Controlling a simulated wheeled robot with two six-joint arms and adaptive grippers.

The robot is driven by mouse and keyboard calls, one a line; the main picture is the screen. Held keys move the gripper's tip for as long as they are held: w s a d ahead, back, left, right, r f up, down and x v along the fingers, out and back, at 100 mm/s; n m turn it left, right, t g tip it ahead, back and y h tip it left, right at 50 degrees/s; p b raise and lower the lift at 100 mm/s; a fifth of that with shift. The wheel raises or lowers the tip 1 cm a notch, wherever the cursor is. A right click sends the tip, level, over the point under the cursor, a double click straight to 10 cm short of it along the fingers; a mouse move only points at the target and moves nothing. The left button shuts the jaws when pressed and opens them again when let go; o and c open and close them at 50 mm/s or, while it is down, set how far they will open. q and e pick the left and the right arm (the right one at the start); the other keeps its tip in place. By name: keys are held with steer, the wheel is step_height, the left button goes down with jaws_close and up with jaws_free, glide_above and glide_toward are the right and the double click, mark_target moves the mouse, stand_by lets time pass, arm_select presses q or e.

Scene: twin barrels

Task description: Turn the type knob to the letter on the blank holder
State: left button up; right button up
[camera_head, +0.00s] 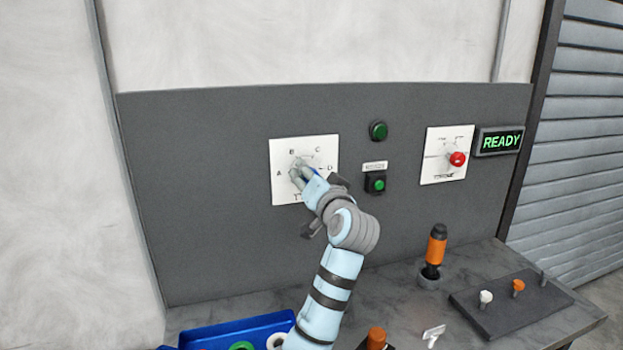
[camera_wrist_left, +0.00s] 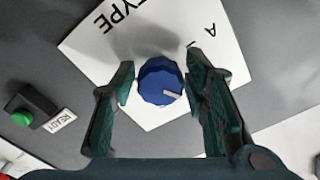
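The type knob is blue and faceted with a white mark, and shows in the left wrist view (camera_wrist_left: 160,81). Its mark points right and slightly down there. It sits on a white plate (camera_head: 287,150) lettered A, B, C and D, with TYPE seen upside down in the wrist view. My left gripper (camera_head: 299,170) is at this plate and covers most of the knob in the head view. In the left wrist view its fingers (camera_wrist_left: 158,88) stand on both sides of the knob, with small gaps. A white tag (camera_head: 433,333) lies on the bench front; its mark is unreadable. My right gripper is not in view.
The grey panel also carries two green buttons (camera_head: 378,131) (camera_head: 376,185), a second white plate with a red knob (camera_head: 457,159) and a lit READY sign (camera_head: 500,141). On the bench are an orange tool (camera_head: 436,246), a dark peg board (camera_head: 511,306) and a blue tray (camera_head: 215,335).

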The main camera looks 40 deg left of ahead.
arm_select(q)
steer(key=shift+o, duration=0.2)
steer(key=v, duration=0.7)
steer(key=shift+d, duration=0.2)
steer(key=shift+s, duration=0.15)
